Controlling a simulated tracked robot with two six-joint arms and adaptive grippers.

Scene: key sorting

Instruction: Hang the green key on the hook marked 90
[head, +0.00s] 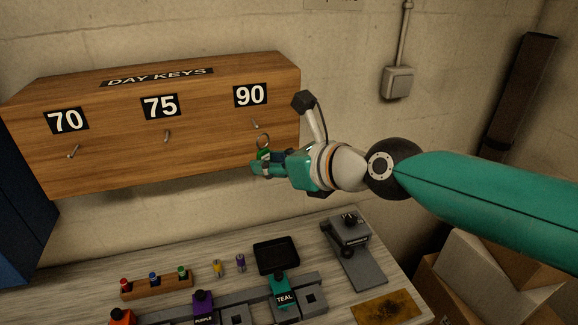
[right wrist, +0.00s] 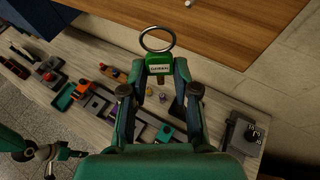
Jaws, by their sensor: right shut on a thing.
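The wooden board (head: 210,130) marked DAY KEYS carries metal hooks under the labels 70, 75 and 90. The hook marked 90 (head: 254,123) is bare, at the board's right side. My right gripper (head: 268,164) is shut on the green key (head: 263,154), just below and slightly right of that hook. In the right wrist view the green key's tag (right wrist: 159,66) sits between the fingertips with its metal ring (right wrist: 157,39) standing out above. The ring looks apart from the hook. Part of my left arm (right wrist: 40,152) shows at the lower left there; its jaws are unclear.
The bench below holds a wooden rack (head: 155,286) with several coloured keys, a black tray (head: 277,256), grey holders labelled PURPLE and TEAL, and a grey machine (head: 350,235). Cardboard boxes (head: 470,265) stand at the right. A blue cabinet (head: 22,210) stands at the left.

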